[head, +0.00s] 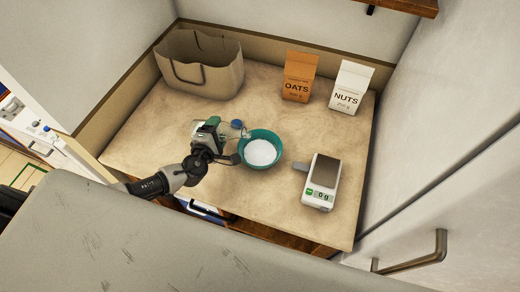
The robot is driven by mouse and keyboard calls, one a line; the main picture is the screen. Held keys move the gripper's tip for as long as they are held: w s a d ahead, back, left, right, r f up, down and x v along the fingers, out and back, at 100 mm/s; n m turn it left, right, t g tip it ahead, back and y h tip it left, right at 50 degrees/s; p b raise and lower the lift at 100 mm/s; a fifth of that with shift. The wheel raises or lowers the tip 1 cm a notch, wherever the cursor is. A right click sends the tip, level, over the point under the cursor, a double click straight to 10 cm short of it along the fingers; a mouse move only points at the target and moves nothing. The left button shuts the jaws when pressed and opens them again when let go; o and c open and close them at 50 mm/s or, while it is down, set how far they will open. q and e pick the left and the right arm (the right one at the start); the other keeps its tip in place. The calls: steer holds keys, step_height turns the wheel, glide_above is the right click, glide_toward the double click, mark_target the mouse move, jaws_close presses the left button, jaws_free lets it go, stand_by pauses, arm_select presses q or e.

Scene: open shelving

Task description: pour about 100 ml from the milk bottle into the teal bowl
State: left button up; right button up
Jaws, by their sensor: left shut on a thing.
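The teal bowl (278,157) stands on the counter, with white contents that look like milk inside. My left gripper (216,139) is at the left of the bowl and shut on the milk bottle (228,131). The bottle looks clear, with a blue part at its right end, and lies tilted toward the bowl's left rim. Much of the bottle is hidden by the gripper. I cannot tell whether liquid is flowing from it. My right gripper is not in view.
A kitchen scale (322,175) reading 0 g stands right of the bowl. An orange oats box (298,78) and a white nuts box (349,87) stand at the back. A beige bag (208,78) is at the back left. The counter's front right (330,228) is clear.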

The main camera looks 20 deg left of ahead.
arm_select(q)
steer(key=shift+a+f+b, duration=0.2)
steer(key=shift+f+b, duration=0.15)
steer(key=shift+b, duration=0.3)
steer(key=shift+r+n, duration=0.1)
steer(key=shift+n, duration=0.2)
stand_by(1.1)
